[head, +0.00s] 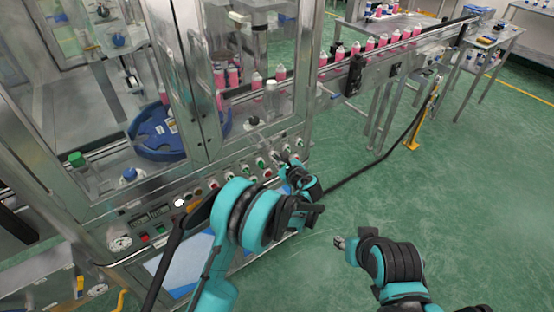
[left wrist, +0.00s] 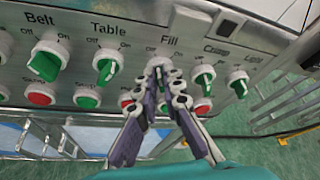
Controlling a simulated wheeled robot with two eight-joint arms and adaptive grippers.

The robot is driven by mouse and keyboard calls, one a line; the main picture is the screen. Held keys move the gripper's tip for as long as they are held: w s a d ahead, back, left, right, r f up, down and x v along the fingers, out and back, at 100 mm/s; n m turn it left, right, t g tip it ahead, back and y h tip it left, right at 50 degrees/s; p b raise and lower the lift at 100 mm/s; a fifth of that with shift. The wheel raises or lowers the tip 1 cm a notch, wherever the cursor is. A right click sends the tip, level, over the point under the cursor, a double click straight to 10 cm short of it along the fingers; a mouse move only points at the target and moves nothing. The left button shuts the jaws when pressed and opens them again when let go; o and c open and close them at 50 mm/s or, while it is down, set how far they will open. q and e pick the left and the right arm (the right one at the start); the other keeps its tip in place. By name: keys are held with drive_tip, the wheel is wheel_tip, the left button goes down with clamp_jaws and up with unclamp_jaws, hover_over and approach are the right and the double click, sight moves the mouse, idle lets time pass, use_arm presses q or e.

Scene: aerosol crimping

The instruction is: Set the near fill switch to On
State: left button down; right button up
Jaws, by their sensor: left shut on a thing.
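The control panel (left wrist: 130,25) fills the left wrist view, with knobs labelled Belt, Table, Fill, Crimp and Light. The Fill switch (left wrist: 157,62) shows mostly as its pale round collar; my fingers hide its green handle, so I cannot tell its setting. My left gripper (left wrist: 166,76) is shut on this switch, its two fingers coming up from below. In the head view my left gripper (head: 286,163) is at the panel front on the machine. My right gripper (head: 340,242) is away from the panel, over the floor; its fingers are too small to judge.
The green Table knob (left wrist: 106,70) and Crimp knob (left wrist: 205,79) stand close on either side. Red and green buttons sit below. A conveyor (head: 370,52) with pink bottles runs to the upper right.

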use_arm(q)
drive_tip(key=m+g+y, duration=0.1)
drive_tip(key=m, duration=0.1)
drive_tip(key=m+g+y+b, duration=0.1)
drive_tip(key=m, duration=0.2)
drive_tip(key=d+m+g+y+b, duration=0.1)
drive_tip(key=m+y, duration=0.1)
drive_tip(key=shift+w+d+f+m, duration=0.1)
drive_tip(key=shift+w+m, duration=0.2)
drive_tip(key=shift+w, duration=0.1)
drive_tip(key=shift+y, duration=0.3)
idle(0.5)
drive_tip(key=c, duration=1.7)
unclamp_jaws()
drive_tip(key=shift+d, duration=0.1)
drive_tip(key=v, duration=1.2)
